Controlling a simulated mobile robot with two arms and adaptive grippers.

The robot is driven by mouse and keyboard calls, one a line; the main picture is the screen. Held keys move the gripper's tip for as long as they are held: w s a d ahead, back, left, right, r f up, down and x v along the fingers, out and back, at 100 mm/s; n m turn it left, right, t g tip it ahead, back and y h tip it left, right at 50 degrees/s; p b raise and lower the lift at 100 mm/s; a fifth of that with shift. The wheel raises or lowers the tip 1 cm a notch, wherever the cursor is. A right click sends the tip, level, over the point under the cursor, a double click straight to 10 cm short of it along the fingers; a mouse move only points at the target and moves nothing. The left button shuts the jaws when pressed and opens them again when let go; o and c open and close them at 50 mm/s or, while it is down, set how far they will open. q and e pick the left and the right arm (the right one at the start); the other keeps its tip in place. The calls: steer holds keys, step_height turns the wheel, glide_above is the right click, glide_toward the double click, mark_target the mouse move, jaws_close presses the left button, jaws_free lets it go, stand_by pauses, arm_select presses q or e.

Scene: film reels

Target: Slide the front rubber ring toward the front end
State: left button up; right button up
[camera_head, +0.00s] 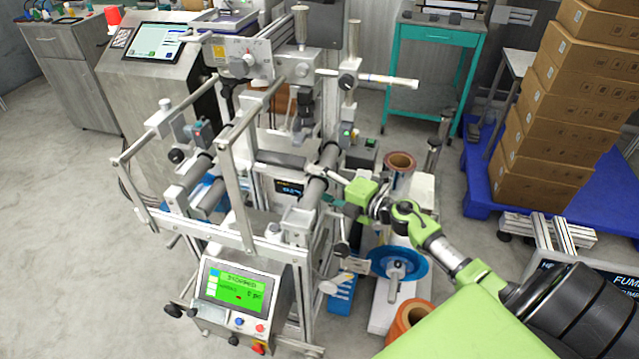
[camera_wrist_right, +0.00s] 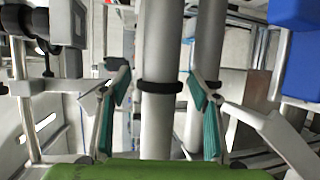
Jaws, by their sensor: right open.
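A black rubber ring (camera_wrist_right: 158,87) sits around a long grey roller (camera_wrist_right: 160,40) in the right wrist view. It lies across the gap between the teal-padded fingers of my right gripper (camera_wrist_right: 159,92). The gripper is open, with one finger on each side of the roller and visible space between pads and ring. In the head view, my right gripper (camera_head: 331,187) reaches in from the right to the roller (camera_head: 317,184) at the front of the machine. The ring is too small to make out clearly there. My left gripper is not in view.
A second grey roller (camera_wrist_right: 207,50) runs beside the first, close behind the right-hand finger. The machine's metal frame (camera_head: 250,235) and a control box with a green screen (camera_head: 240,288) stand in front. A blue reel (camera_head: 385,262) sits below my right arm.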

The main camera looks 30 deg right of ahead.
mark_target(311, 207)
jaws_close()
steer(key=s+a+p, duration=0.2)
steer(key=a, duration=0.1)
steer(key=s+a+p, duration=0.2)
steer(key=s+a, duration=0.1)
steer(key=shift+s+a, duration=0.25)
steer(key=shift+f, duration=0.1)
jaws_free()
steer(key=shift+d, duration=0.1)
steer(key=v, duration=1.2)
